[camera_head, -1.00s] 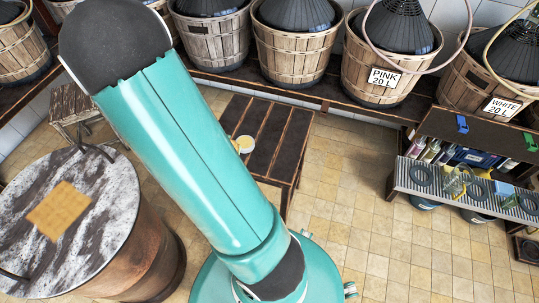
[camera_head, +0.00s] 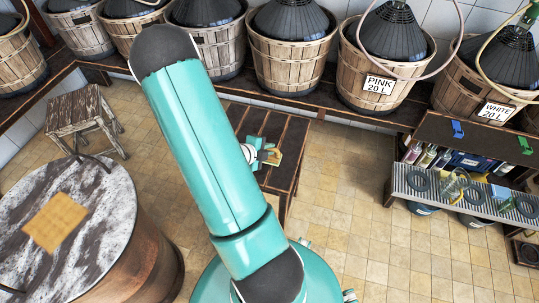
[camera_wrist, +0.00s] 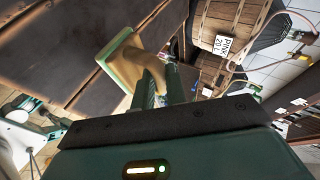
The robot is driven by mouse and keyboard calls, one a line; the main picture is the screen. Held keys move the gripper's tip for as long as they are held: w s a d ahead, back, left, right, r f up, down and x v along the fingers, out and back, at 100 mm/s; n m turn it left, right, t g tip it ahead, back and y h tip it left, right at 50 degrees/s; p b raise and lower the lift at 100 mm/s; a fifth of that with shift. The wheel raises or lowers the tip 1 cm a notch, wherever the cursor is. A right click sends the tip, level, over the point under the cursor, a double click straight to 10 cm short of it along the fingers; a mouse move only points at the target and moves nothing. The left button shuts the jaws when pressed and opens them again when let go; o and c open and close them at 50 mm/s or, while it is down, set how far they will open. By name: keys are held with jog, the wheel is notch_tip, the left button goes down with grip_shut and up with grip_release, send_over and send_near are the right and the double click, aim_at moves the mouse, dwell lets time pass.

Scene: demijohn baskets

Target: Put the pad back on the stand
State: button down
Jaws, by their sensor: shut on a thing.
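My gripper (camera_wrist: 158,76) is shut on a tan pad with a green edge (camera_wrist: 116,52), which juts up and left from the fingers in the wrist view. In the head view my gripper (camera_head: 264,155) shows just right of my teal arm, with the yellowish pad (camera_head: 273,157) at its tip. Both appear over a low dark slatted table (camera_head: 288,176). I cannot tell the gap between pad and table. Which piece is the stand is not clear; my arm hides part of the table.
A marble-topped barrel (camera_head: 95,215) with a yellow square mat (camera_head: 55,222) stands at left, beside a wooden stool (camera_head: 85,120). Demijohn baskets (camera_head: 290,60) line the back ledge. A rack (camera_head: 475,195) with glassware is at right. The tiled floor (camera_head: 390,245) between is clear.

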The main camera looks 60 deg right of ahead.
jog(key=shift+s+d+f, duration=0.15)
jog(key=shift+d+f, duration=0.05)
jog(key=shift+f, duration=0.1)
notch_tip(320, 180, down, 2)
jog(key=shift+s+d+f, duration=0.1)
jog(key=shift+d+f, duration=0.05)
jog(key=shift+f, duration=0.5)
jog(key=c, duration=1.4)
grip_release()
jog(key=shift+f, duration=0.1)
jog(key=shift+c, duration=0.2)
